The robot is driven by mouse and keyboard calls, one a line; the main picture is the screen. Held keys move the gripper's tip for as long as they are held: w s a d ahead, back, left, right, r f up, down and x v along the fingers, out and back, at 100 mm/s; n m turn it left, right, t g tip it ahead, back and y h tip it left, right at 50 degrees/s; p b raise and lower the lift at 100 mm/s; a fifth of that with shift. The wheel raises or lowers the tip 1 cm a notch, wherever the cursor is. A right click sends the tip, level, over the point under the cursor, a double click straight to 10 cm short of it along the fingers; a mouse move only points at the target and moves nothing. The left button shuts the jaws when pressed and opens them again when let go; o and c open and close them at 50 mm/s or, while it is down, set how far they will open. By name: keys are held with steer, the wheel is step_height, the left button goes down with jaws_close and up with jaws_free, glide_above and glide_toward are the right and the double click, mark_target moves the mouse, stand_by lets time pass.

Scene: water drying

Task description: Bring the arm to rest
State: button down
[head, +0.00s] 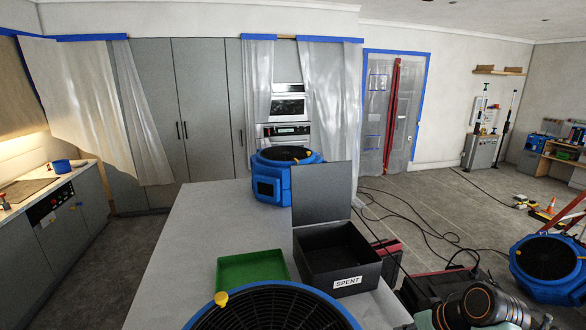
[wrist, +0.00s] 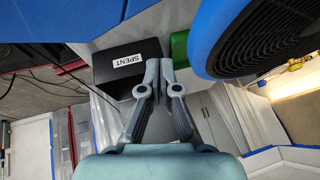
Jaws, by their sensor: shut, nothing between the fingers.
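My gripper (wrist: 159,68) shows in the wrist view with its two fingertips together and nothing between them. In that view its tips overlap the black SPENT box (wrist: 112,72) in the picture; I cannot tell the distance between them. In the head view part of my arm shows at the lower right corner, and the gripper itself is not seen there. The black SPENT box (head: 322,271) stands on the counter (head: 190,235) with its lid raised. It looks empty from here.
A green tray (head: 252,268) sits left of the box. One blue air mover (head: 284,175) is behind it, another (head: 275,308) in front. A third blue air mover (head: 548,262) stands on the floor at right. Black cables (head: 430,229) cross the floor.

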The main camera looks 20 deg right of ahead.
steer(key=shift+n+t+h, duration=0.4)
steer(key=w+a, duration=0.1)
steer(key=a, duration=0.2)
steer(key=w+a+p, duration=0.1)
steer(key=a, duration=0.3)
steer(key=w+a, duration=0.2)
steer(key=a, duration=0.1)
steer(key=shift+a+f+p, duration=0.1)
steer(key=shift+a+p, duration=0.1)
steer(key=shift+p, duration=0.1)
steer(key=shift+n+t+h, duration=0.5)
steer(key=shift+t, duration=0.4)
steer(key=a, duration=0.4)
steer(key=a+r+p, duration=0.1)
steer(key=a, duration=0.4)
steer(key=a+r+p, duration=0.1)
steer(key=a, duration=0.4)
steer(key=shift+a+r, duration=0.2)
steer(key=shift+r, duration=0.05)
steer(key=s+a+r+t+p, duration=0.1)
steer(key=s+a+r+t, duration=0.1)
steer(key=s+a+r, duration=0.2)
steer(key=s+a+r+t+p, duration=0.1)
steer(key=s+a+r, duration=0.3)
steer(key=a, duration=0.7)
steer(key=s, duration=0.2)
steer(key=shift+s+a+r+n+t+p, duration=0.15)
steer(key=shift+s+n+t+p, duration=0.15)
steer(key=shift+s+t+p, duration=0.1)
